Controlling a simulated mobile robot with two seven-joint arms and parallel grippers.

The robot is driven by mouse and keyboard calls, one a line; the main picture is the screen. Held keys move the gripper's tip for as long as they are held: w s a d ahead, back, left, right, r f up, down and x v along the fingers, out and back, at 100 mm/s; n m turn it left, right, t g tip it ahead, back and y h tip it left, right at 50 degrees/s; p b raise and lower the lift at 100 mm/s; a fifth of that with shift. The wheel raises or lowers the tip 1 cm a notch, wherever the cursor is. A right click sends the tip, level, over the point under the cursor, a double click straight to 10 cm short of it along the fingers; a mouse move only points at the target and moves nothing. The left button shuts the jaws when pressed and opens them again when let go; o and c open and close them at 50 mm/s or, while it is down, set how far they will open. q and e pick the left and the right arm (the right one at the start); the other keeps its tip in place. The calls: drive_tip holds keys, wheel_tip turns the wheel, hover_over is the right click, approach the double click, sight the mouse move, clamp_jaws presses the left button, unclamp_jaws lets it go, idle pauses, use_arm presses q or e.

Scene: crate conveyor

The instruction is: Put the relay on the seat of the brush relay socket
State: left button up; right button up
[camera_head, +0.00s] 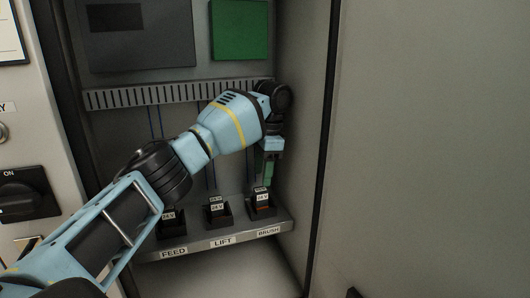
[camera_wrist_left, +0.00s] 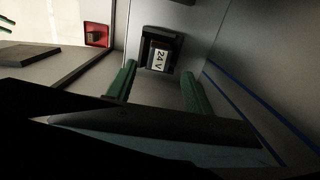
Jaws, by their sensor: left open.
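My left gripper (camera_head: 267,180) reaches into the cabinet and is above the BRUSH position at the right end of the shelf. Its two green fingers are spread and empty in the left wrist view (camera_wrist_left: 158,72). Between and just beyond the fingertips is a dark block with a white 24 V label, which looks like the relay (camera_wrist_left: 160,53). In the head view the dark brush relay socket (camera_head: 263,212) stands behind the BRUSH label, with 24 V labels and a thin orange strip on it. I cannot tell how deep the relay sits. My right gripper is not in view.
The LIFT socket (camera_head: 217,220) and FEED socket (camera_head: 173,228) stand to the left on the same shelf (camera_head: 195,245). A slotted duct (camera_head: 150,98) runs above, with blue wires behind. The cabinet's side wall is close on the right. A red box (camera_wrist_left: 97,36) shows in the wrist view.

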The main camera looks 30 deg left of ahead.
sight(265, 189)
use_arm(q)
drive_tip(key=r, duration=0.5)
drive_tip(key=shift+w+d+r, duration=0.2)
drive_tip(key=shift+w+r, duration=0.05)
drive_tip(key=shift+r, duration=0.05)
